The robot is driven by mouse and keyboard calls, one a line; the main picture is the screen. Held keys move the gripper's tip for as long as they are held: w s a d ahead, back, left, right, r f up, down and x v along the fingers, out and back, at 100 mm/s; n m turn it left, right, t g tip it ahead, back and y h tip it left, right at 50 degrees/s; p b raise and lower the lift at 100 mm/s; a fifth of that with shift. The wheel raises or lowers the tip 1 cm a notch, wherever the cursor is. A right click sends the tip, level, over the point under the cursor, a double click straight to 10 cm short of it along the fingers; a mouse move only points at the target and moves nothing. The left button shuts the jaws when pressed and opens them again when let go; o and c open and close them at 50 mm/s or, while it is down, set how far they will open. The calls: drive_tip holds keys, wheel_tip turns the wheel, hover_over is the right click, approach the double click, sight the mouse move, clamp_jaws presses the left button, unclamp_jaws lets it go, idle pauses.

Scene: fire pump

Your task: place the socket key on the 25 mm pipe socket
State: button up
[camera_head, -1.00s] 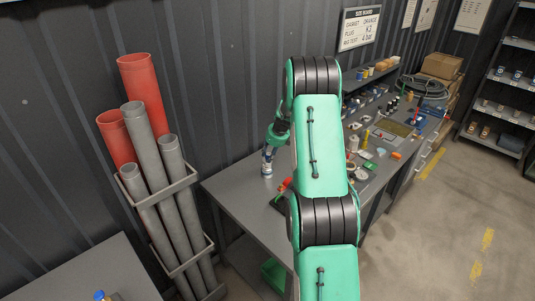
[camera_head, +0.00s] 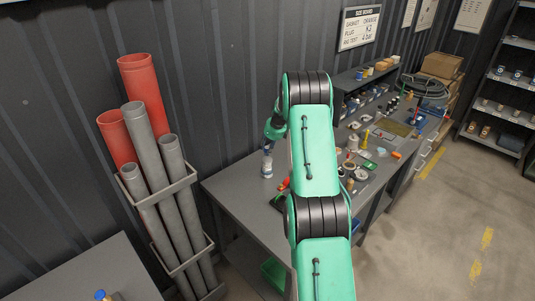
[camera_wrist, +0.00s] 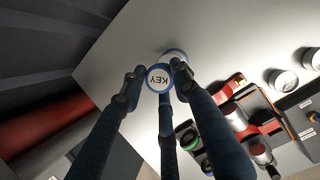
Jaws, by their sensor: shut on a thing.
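The socket key (camera_wrist: 160,78) is in the wrist view, its round white face lettered KEY with a blue rim. My gripper (camera_wrist: 153,82) has its dark fingers closed around it. Just behind the key is another round piece with a blue rim (camera_wrist: 176,54), partly hidden by the key and a finger; I cannot tell whether they touch. In the head view my gripper (camera_head: 272,132) is at the bench's left part, above a small upright white and blue piece (camera_head: 267,168). The head view is too small to show the key clearly. I cannot read any 25 mm marking.
Red tools (camera_wrist: 240,120) and round white pieces (camera_wrist: 284,80) lie to the right in the wrist view. A rack of red and grey pipes (camera_head: 160,190) stands left of the bench. The corrugated wall is behind.

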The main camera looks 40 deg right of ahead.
drive_tip(key=shift+d, duration=0.1)
drive_tip(key=shift+w+d, duration=0.1)
drive_tip(key=shift+w, duration=0.15)
drive_tip(key=shift+f, duration=1.8)
drive_tip(key=o, duration=1.2)
drive_tip(key=shift+r, duration=0.1)
drive_tip(key=shift+v, duration=5.9)
